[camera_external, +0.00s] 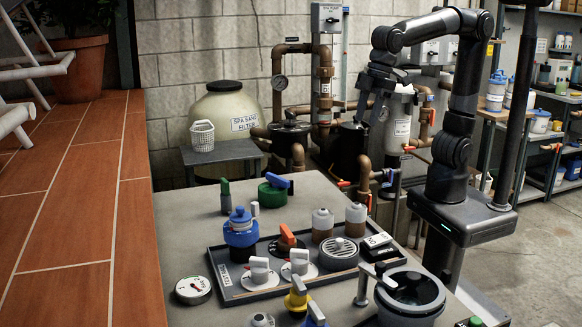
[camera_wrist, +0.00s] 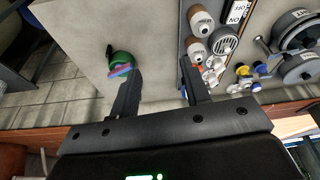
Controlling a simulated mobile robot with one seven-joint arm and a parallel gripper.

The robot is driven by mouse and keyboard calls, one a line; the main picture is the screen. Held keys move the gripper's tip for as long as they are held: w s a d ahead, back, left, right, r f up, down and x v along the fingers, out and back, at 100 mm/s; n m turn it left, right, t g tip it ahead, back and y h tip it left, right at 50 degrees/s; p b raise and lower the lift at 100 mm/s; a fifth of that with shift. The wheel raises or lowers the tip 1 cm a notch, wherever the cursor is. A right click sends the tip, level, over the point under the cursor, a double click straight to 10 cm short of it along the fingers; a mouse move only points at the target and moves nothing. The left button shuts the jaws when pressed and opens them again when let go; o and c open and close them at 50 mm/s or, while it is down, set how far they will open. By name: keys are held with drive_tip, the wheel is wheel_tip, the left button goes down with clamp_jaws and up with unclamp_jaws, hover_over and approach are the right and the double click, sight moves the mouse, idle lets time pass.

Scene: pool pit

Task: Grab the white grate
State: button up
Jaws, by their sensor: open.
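The white grate (camera_external: 339,252) is a round, pale slotted cover. It sits in the dark tray (camera_external: 218,264) on the grey counter, right of the middle in the external view. In the wrist view the grate (camera_wrist: 223,41) shows right of my fingers, between brown-and-white bottles and other fittings. My gripper (camera_external: 368,108) is raised behind the counter in the external view, apart from the grate. In the wrist view my gripper (camera_wrist: 160,68) has its two fingers spread with nothing between them but bare counter beyond.
Blue-topped fitting (camera_external: 240,232), orange-handled valve (camera_external: 287,240), two bottles (camera_external: 322,222) and white knobs crowd the tray around the grate. A green valve (camera_external: 272,193) stands behind the tray. A grey pump lid (camera_external: 410,293) is at the front right.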

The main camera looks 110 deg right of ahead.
drive_tip(key=w+a+f+n+g, duration=0.1)
drive_tip(key=w+a+f+g, duration=0.15)
drive_tip(key=w+a, duration=0.8)
drive_tip(key=n, duration=0.2)
approach(340, 240)
drive_tip(key=f, duration=0.2)
drive_tip(key=f+g, duration=0.1)
drive_tip(key=shift+w+f+h, duration=0.25)
drive_tip(key=shift+w+h, duration=0.05)
drive_tip(key=shift+w, duration=0.1)
drive_tip(key=shift+a+f, duration=0.2)
drive_tip(key=shift+f, duration=2.45)
drive_tip(key=shift+c, duration=0.3)
clamp_jaws()
